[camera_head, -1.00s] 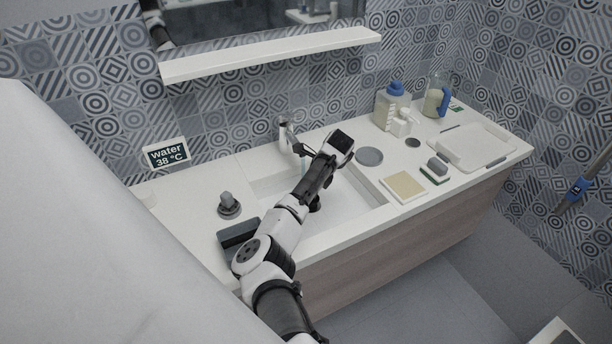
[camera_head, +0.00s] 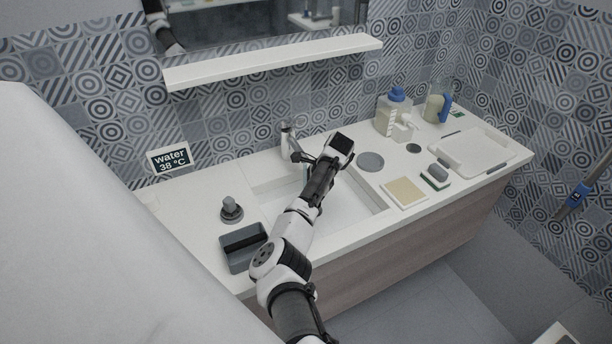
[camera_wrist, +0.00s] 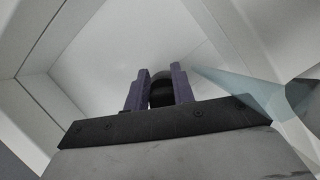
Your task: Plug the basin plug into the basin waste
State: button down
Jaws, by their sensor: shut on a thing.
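My gripper (camera_wrist: 158,90) shows in the wrist view with its two purple fingers shut on a dark rounded thing, which I take to be the basin plug (camera_wrist: 161,92). Only its near part shows between the fingers. The white basin (camera_head: 350,205) lies below, and its pale floor and walls fill the wrist view (camera_wrist: 110,55). The gripper points down into the basin, but I cannot tell its height above the floor. In the head view my arm hides the fingers and the plug. The basin waste is not visible in either view.
The tap (camera_head: 289,142) stands behind the basin, close to my wrist. A bluish see-through stream (camera_wrist: 262,92) shows right of the fingers. A dark grey box (camera_head: 243,262) and a grey knobbed piece (camera_head: 231,208) are left; a beige pad (camera_head: 405,192) and bottles (camera_head: 393,112) are right.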

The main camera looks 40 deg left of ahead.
jog(key=shift+f+b, duration=0.3)
jog(key=shift+f, duration=0.7)
dwell(0.5)
jog(key=shift+f, duration=0.55)
jog(key=c, duration=1.1)
grip_release()
jog(key=shift+r, duration=0.1)
jog(key=s+a+v, duration=0.1)
jog(key=v, duration=1.6)
jog(key=shift+r+p, duration=0.3)
jog(key=shift+r, duration=0.15)
